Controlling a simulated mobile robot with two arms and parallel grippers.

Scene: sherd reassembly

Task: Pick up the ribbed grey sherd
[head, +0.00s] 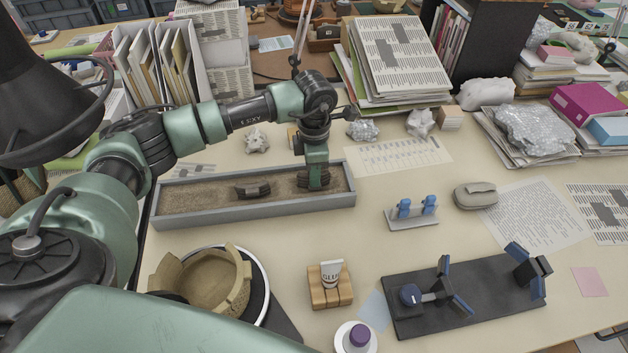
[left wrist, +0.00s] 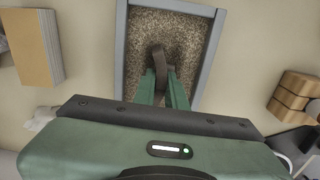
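A dark grey-brown curved sherd (left wrist: 160,60) stands on edge in the sand of a grey tray, seen in the left wrist view. My left gripper (head: 314,183) is down in the right end of this tray (head: 270,208). Its two green fingers (left wrist: 163,88) lie on either side of the sherd with no clear gap showing, but the contact is hidden. Ribs on this sherd are too small to make out. A second dark sherd (head: 253,190) lies in the sand to the left of the gripper. My right gripper is not in view.
In front stand a partly built tan pot (head: 208,280) on a round stand, a wooden block (head: 330,287) with a glue tube, and a black fixture board (head: 465,295). A small stand with blue clips (head: 412,213) is right of the tray. Papers and books fill the back.

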